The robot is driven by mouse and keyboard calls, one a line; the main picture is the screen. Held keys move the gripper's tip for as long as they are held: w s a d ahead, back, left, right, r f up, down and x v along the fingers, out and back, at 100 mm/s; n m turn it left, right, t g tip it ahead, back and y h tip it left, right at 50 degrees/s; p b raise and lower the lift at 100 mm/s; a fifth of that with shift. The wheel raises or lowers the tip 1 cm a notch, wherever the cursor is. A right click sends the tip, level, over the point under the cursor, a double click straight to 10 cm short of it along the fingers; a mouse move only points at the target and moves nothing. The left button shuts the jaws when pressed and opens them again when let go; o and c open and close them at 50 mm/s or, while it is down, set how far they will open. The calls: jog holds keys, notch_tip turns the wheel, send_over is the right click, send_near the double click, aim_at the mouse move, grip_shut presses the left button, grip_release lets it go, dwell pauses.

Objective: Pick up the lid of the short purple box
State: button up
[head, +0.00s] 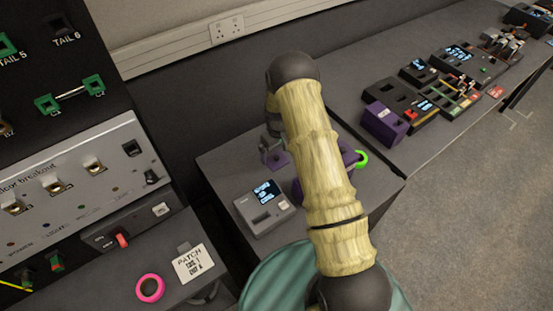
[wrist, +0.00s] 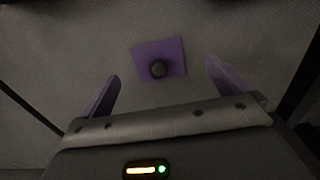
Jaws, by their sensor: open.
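A square purple lid (wrist: 174,52) with a dark round knob (wrist: 158,69) lies flat on a grey surface in the wrist view. A small purple plate, which looks like the same lid (head: 280,162), shows beside my arm in the head view. My gripper (wrist: 162,72) is open, with one purple finger to each side of the lid and nothing between them. The fingers look short of the lid and not touching it. Purple parts (head: 297,190) show on both sides of my arm, which hides most of them; I cannot tell if they are the short box.
A grey device with a small screen (head: 264,208) stands on the near grey table (head: 225,165). A bright green ring (head: 362,158) is right of my arm. Another purple box (head: 384,123) and several devices stand on the right bench. A tall panel (head: 75,185) is at left.

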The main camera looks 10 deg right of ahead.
aim_at(277, 157)
dwell(0.3)
jog(key=shift+w+f+p, duration=0.2)
jog(key=shift+f+p, duration=0.45)
jog(key=shift+f, duration=0.65)
jog(key=shift+w+f+p, duration=0.15)
jog(key=shift+f+p, duration=0.5)
jog(key=shift+f, duration=0.65)
jog(key=c, duration=1.1)
jog(key=shift+o, duration=0.2)
jog(key=shift+r, duration=0.1)
notch_tip(277, 157, up, 10)
jog(key=b, duration=0.3)
